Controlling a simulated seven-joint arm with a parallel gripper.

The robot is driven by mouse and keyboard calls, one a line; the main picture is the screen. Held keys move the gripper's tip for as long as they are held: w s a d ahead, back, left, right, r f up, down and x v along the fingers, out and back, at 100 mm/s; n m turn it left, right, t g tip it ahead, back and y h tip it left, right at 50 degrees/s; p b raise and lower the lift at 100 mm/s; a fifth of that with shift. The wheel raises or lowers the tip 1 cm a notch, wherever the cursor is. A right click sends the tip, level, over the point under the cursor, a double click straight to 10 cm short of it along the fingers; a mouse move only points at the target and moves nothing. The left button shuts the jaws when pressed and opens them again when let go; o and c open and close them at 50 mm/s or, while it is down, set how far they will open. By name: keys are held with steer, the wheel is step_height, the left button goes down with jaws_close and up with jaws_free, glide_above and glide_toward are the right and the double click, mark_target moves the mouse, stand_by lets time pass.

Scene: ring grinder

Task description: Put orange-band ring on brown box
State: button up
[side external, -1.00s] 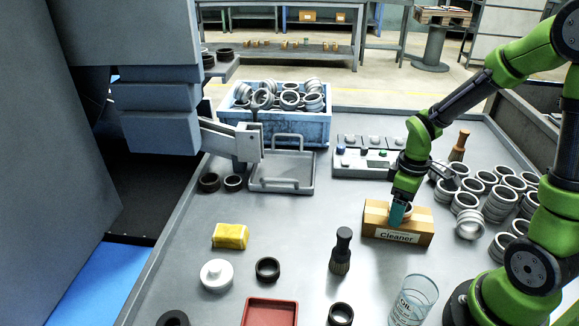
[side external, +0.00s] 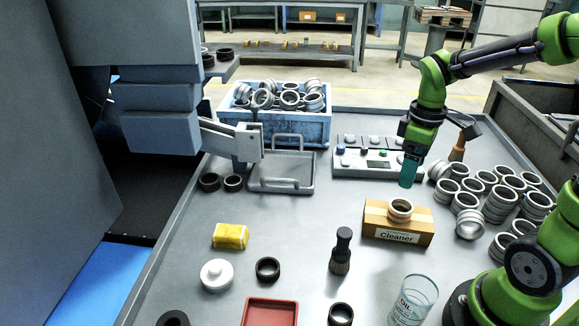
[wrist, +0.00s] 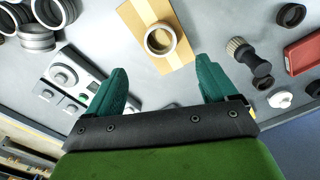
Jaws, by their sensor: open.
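The brown box (side external: 378,226), labelled "Cleaner", stands on the grey table. A silver ring with an orange-brown band inside (side external: 400,208) lies flat on top of the box. In the wrist view the ring (wrist: 160,39) rests on the box (wrist: 179,57) with its opening facing up. My gripper (side external: 406,183) is above the box and apart from the ring. In the wrist view my gripper (wrist: 165,84) has its two teal fingers spread wide with nothing between them.
Several silver rings (side external: 497,205) are stacked right of the box. A control panel (side external: 378,162) is behind it. A dark-handled brush (side external: 341,251) and an oil glass (side external: 413,298) stand in front. A blue crate of rings (side external: 283,124) is at the back.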

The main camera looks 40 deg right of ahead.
steer(key=s+a+r+m+t+y, duration=0.2)
steer(key=s+a+r+m+t, duration=0.2)
steer(key=a+r+m+t, duration=0.3)
steer(key=a+r, duration=0.1)
steer(key=a, duration=0.3)
